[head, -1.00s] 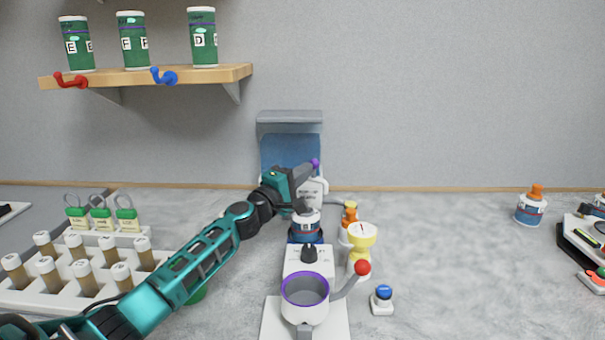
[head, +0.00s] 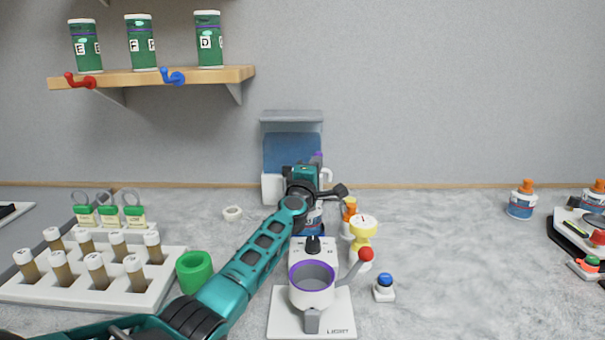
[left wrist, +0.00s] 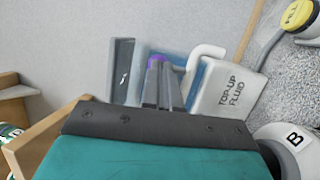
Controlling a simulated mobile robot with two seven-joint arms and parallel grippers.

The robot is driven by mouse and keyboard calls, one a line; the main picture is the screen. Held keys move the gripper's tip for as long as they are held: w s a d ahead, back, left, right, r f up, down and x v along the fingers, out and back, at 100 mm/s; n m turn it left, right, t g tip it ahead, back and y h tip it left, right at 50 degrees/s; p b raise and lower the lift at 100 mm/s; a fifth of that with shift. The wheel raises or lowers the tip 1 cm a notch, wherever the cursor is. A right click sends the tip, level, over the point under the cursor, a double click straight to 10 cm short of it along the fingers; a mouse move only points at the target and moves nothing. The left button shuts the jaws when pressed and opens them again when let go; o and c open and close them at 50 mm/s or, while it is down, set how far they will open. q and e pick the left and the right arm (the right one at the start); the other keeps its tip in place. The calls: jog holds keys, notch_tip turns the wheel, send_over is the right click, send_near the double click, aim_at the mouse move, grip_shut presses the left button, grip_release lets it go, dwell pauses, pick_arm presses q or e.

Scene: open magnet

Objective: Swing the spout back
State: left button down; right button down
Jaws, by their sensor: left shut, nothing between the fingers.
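My left gripper (head: 316,164) reaches over the back of the worktop, in front of the blue-backed stand (head: 291,116). In the left wrist view its narrow grey fingers (left wrist: 164,85) are shut with nothing between them. A purple piece (left wrist: 157,60) shows at the fingertips; I cannot tell what it belongs to or whether they touch. A white jug marked TOP-UP FLUID (left wrist: 228,95) is right beside the fingers, with a curved white tube or handle (left wrist: 205,52). No spout can be made out for certain; my arm hides much of this area. My right gripper is not in view.
In front stand a white machine with a purple-rimmed cup (head: 313,292) and red-knobbed lever (head: 366,255), a yellow funnel-shaped item (head: 363,226) and a blue-topped button (head: 384,281).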

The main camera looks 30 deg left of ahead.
pick_arm(q)
jog(key=shift+r, duration=0.25)
jog(key=p+v, duration=0.4)
jog(key=v, duration=0.9)
jog(key=shift+f, duration=0.2)
